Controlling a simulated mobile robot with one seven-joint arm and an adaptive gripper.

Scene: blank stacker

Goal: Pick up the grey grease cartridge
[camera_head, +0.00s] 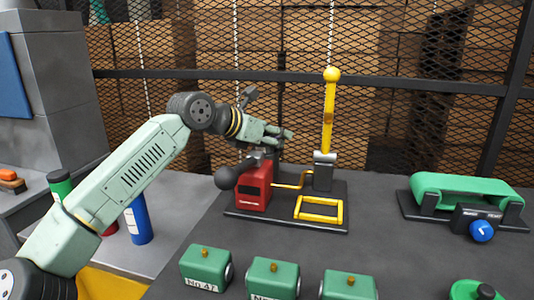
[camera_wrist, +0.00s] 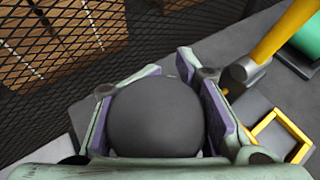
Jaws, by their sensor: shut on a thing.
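My gripper (camera_wrist: 160,105) is shut on a dark grey, rounded thing (camera_wrist: 155,120), which fills the space between the purple pads in the wrist view. Only its smooth round face shows there, so I cannot tell whether it is the grey grease cartridge. In the head view my gripper (camera_head: 270,135) is above and behind a red box (camera_head: 254,190) on a black base. A dark ball (camera_head: 226,178) shows at the box's left, below the gripper. I cannot tell whether it is the held thing. No other grey cartridge is clear to see.
A yellow upright lever (camera_head: 329,115) and a yellow frame (camera_head: 320,209) stand right of the red box. Green (camera_head: 61,186) and blue (camera_head: 138,220) cylinders stand at left. Several green blocks (camera_head: 273,277) line the front. A green roller (camera_head: 465,190) sits at right; mesh fence behind.

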